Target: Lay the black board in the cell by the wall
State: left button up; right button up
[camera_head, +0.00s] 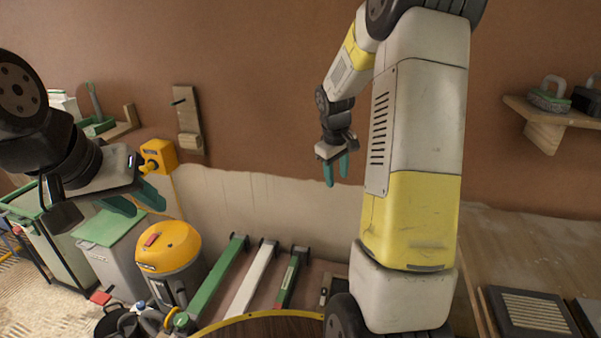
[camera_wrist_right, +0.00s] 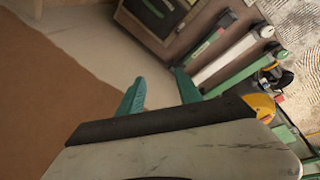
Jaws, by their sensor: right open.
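I cannot pick out the black board for certain. A flat dark panel with a ribbed pale centre (camera_head: 532,312) lies on the surface at the lower right of the head view. A pale-edged frame (camera_wrist_right: 128,22) with dark parts inside shows in the right wrist view; I cannot tell if it is the cell. My left gripper (camera_head: 134,199) is open and empty, above the grey bin at the left. My right gripper (camera_head: 336,170) is open and empty in front of the wall; its teal fingers show apart in the wrist view (camera_wrist_right: 160,95).
Several long bars, including a green (camera_head: 218,278) and a white one (camera_head: 252,280), lie below the wall. A yellow vacuum (camera_head: 168,250) and a grey green-lidded bin (camera_head: 112,255) stand at the left. A wooden shelf (camera_head: 550,118) juts from the wall at the right.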

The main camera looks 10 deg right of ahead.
jog(key=s+a+r+m+t+y, duration=0.2)
jog(key=s+a+r, duration=0.6)
jog(key=s+r, duration=0.45)
jog(key=s+a+r+m+t+y, duration=0.1)
jog(key=s+a, duration=0.2)
jog(key=s, duration=0.3)
jog(key=s+a+r+m+t+y, duration=0.1)
jog(key=s+a+r, duration=0.1)
jog(key=s, duration=0.4)
jog(key=shift+s+a, duration=0.3)
jog(key=shift+a, duration=0.45)
